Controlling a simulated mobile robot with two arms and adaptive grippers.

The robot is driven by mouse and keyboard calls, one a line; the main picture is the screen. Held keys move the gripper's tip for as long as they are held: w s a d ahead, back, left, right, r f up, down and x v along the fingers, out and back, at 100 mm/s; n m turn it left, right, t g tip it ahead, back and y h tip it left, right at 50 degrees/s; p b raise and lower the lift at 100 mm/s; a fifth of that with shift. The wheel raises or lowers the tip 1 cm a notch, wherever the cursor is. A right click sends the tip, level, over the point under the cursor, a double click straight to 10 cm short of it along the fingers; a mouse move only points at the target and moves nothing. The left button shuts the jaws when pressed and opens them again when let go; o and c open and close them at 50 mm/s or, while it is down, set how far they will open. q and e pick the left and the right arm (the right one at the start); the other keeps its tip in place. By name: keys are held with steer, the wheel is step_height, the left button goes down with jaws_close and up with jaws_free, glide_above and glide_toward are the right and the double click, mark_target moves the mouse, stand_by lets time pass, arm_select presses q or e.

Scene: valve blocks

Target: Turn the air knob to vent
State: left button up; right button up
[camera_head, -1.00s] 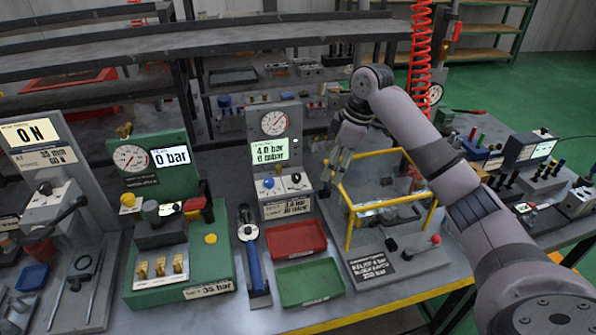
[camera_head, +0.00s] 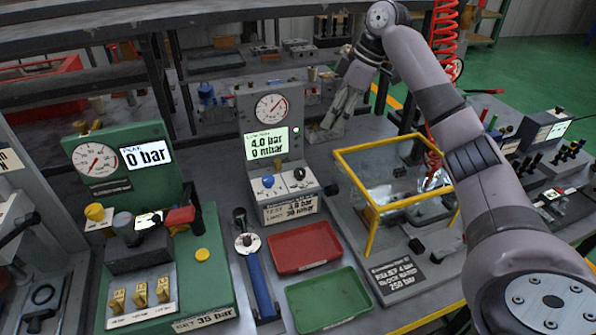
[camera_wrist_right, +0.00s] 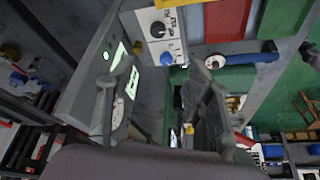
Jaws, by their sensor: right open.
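A grey test unit with a round gauge (camera_head: 271,108) stands at the centre; its green-lit display (camera_head: 266,144) reads 4.0 bar and 0 mbar. Its front box carries a blue knob (camera_head: 268,181) and a black knob (camera_head: 299,174). Their markings are too small to read, so I cannot tell which one is the air knob. In the wrist view the blue knob (camera_wrist_right: 166,58) and black knob (camera_wrist_right: 157,30) lie beyond my fingers. My right gripper (camera_head: 343,115) is open and empty, above and right of the box, touching neither knob. My left gripper is out of view.
A yellow-framed guard (camera_head: 377,173) stands right of the unit, below my right arm. Red (camera_head: 303,247) and green (camera_head: 328,300) trays lie in front. A blue-handled tool (camera_head: 258,284) and a green test rig (camera_head: 190,272) are on the left.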

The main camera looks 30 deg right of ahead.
steer(key=f, duration=0.1)
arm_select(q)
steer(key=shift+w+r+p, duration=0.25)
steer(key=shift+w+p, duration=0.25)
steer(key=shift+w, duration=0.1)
arm_select(e)
glide_toward(301, 171)
steer(key=x, duration=0.8)
steer(key=shift+f, duration=0.25)
steer(key=shift+c, duration=0.3)
jaws_close()
